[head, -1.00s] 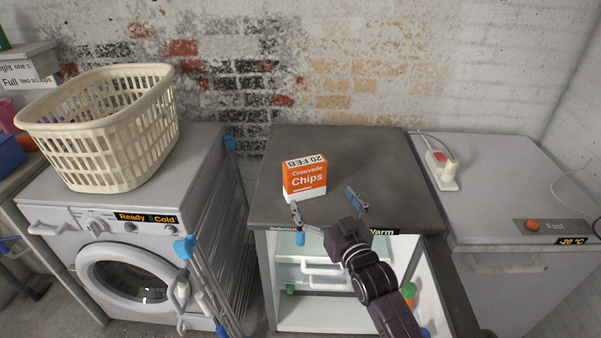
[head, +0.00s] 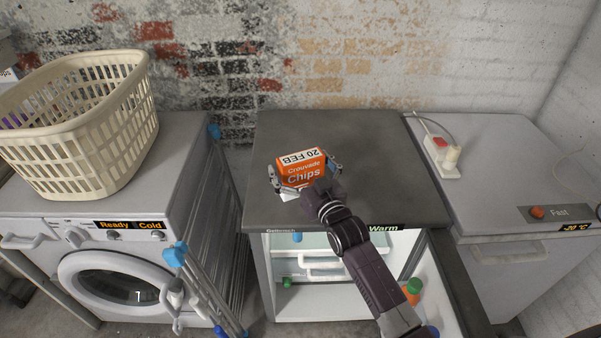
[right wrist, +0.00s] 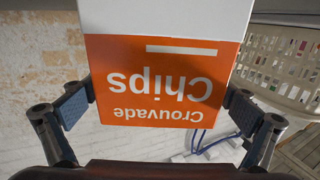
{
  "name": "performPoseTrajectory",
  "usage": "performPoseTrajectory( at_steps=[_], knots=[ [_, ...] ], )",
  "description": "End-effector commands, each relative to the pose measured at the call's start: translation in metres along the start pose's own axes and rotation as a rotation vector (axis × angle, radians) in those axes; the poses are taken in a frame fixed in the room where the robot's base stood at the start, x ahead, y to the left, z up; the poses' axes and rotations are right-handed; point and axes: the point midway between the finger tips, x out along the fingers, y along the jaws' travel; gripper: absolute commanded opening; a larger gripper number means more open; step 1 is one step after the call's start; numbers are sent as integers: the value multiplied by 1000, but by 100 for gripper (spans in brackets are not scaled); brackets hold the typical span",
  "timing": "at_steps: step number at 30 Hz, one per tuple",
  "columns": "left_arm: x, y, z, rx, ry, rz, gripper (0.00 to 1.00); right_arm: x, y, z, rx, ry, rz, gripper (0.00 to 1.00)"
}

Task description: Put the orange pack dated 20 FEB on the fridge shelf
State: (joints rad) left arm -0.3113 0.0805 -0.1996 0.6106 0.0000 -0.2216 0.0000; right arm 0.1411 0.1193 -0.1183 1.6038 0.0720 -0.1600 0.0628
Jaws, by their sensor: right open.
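The orange and white Crouvade Chips pack (head: 301,167) stands on the dark top of the fridge, its 20 FEB label facing up. My right gripper (head: 306,173) is around the pack, one finger on each side. In the right wrist view the pack (right wrist: 165,85) sits between the two open finger pads, which are at or very near its sides. The fridge (head: 300,304) below has its door open, and its white inside shows a clear drawer or shelf (head: 318,262). My left gripper is not in view.
The open fridge door (head: 455,285) holds bottles (head: 412,289). A washing machine (head: 120,280) with a laundry basket (head: 80,125) on top and a folded drying rack (head: 205,290) stand left. A freezer (head: 500,160) with a power socket (head: 441,155) stands right.

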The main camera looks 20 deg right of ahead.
Motion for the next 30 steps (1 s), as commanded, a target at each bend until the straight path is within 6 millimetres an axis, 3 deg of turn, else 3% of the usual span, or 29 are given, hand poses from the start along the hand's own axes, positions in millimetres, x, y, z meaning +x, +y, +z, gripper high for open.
performPoseTrajectory(
  at_steps=[7,17,30],
  knots=[
    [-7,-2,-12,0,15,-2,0,32,0,-1,1,2,0,100],
    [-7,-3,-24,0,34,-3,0,38,0,0,0,1,0,100],
    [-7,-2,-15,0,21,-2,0,38,0,0,0,1,0,54]
  ],
)
